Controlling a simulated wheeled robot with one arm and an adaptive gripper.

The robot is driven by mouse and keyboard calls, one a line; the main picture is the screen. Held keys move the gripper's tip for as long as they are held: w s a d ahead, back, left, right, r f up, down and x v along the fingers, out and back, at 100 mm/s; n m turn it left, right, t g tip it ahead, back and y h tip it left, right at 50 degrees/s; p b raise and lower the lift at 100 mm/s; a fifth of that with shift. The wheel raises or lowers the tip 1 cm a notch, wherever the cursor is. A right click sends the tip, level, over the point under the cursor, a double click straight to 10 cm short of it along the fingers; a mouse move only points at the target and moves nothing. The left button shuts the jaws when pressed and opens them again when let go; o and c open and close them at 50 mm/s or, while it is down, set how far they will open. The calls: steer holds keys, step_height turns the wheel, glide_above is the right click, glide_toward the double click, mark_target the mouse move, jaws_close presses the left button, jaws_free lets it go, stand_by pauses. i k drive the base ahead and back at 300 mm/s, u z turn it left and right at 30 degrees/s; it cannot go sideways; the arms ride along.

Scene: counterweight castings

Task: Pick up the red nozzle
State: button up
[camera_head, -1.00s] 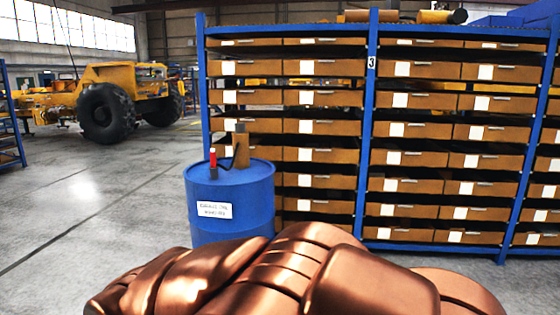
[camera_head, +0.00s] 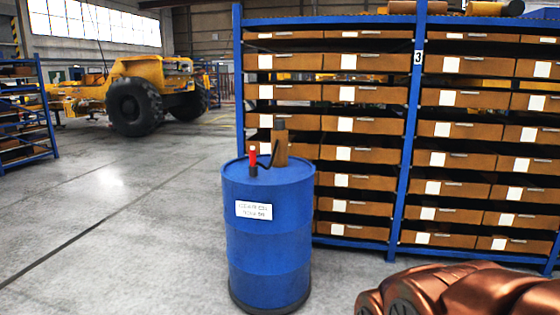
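The red nozzle (camera_head: 253,156) is a small upright red piece on top of a blue drum (camera_head: 268,230), near the left of its lid. A dark curved piece beside it runs toward a brown block-like object (camera_head: 280,148) on the same lid. Whether they are joined is too small to tell. My gripper is not in view. The copper-coloured shape at the lower right seems to be my own arm, and it stands apart from the drum.
A blue shelf rack (camera_head: 407,160) full of brown boxes stands right behind the drum. A yellow vehicle (camera_head: 150,90) is parked at the back left. Another blue rack (camera_head: 40,110) stands at the far left. The grey floor (camera_head: 120,220) left of the drum is clear.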

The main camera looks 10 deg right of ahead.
mark_target(253, 164)
steer(key=i, duration=0.5)
steer(key=u, duration=0.45)
steer(key=i, duration=1.65)
steer(key=u, duration=0.55)
